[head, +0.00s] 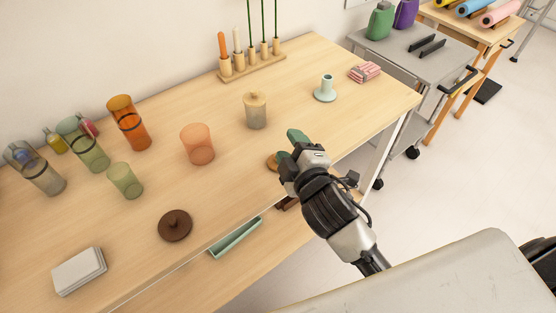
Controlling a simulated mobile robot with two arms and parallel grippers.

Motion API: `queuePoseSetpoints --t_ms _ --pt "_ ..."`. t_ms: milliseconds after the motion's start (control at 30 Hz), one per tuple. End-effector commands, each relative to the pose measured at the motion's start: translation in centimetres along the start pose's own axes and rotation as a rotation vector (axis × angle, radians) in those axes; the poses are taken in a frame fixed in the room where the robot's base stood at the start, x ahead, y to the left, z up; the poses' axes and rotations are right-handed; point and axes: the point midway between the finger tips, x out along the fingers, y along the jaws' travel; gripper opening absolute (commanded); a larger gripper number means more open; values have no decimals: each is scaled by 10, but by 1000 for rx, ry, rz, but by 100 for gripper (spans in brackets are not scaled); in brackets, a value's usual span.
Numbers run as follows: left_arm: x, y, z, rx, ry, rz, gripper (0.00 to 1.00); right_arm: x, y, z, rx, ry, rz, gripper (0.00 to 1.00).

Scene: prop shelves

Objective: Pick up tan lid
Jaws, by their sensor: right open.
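A tan round lid (272,162) lies on the wooden table near its front edge, and my right gripper hides part of it. My right gripper (291,145) is open, with its green-tipped fingers over or beside the lid. I cannot tell whether they touch it. A grey jar (256,116) with a tan top stands upright farther back. My left gripper is not in view.
On the table (225,205) are a dark brown lid (175,225), an orange cup (197,144), several coloured glasses at left, white tiles (79,271), a candle rack (252,67), a pale candleholder (325,89) and folded pink cloth (365,72). A green tray (235,238) sits below the front edge.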

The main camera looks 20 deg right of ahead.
Motion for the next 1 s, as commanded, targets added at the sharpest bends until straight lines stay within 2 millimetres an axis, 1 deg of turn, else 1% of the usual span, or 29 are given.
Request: queuePoseSetpoints --t_ms 33,67,100,167,200,267,300,367,400,467,500,533,567,600,633,667,700,733,767,800,867,900,1000 --pt "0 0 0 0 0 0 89 11 20 -25 -133 106 102 50" --pt "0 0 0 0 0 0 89 15 30 -42 -227 174 170 50" --pt "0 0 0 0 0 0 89 18 43 -65 -359 267 267 50" --pt "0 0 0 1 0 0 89 17 58 -102 -571 404 421 50" --pt "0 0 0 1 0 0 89 14 64 -125 -714 493 527 50" --pt "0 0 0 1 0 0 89 6 66 -157 -931 622 687 50" --pt "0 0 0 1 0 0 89 -1 64 -176 -1076 706 796 50" --pt "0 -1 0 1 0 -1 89 -11 55 -198 -1293 832 959 50" --pt "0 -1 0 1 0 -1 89 -18 46 -209 -1436 917 1069 50" --pt "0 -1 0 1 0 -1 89 -25 28 -218 -1648 1047 1232 50" --pt "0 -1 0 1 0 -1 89 -28 15 -220 -1787 1139 1338 50" --pt "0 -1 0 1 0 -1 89 -28 6 -218 -1888 1210 1416 50" --pt "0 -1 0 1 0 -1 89 -28 -4 -214 -1986 1287 1491 50" --pt "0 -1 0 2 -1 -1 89 -26 -16 -205 -2112 1395 1587 50" --pt "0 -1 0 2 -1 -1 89 -22 -24 -197 -2202 1483 1656 50" --pt "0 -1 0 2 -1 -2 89 -18 -30 -186 2111 -1458 -1587 50" --pt "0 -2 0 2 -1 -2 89 -10 -36 -169 1967 -1415 -1476 50" --pt "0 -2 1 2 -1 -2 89 -4 -38 -156 1861 -1388 -1393 50" --pt "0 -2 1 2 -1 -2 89 3 -38 -141 1760 -1367 -1313 50" --pt "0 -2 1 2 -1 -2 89 12 -35 -121 1631 -1348 -1210 50" --pt "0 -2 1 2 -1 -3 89 25 -26 -93 1458 -1334 -1071 50" --pt "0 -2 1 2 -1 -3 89 33 -17 -75 1360 -1333 -988 50" --pt "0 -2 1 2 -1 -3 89 45 6 -43 1172 -1344 -832 50"
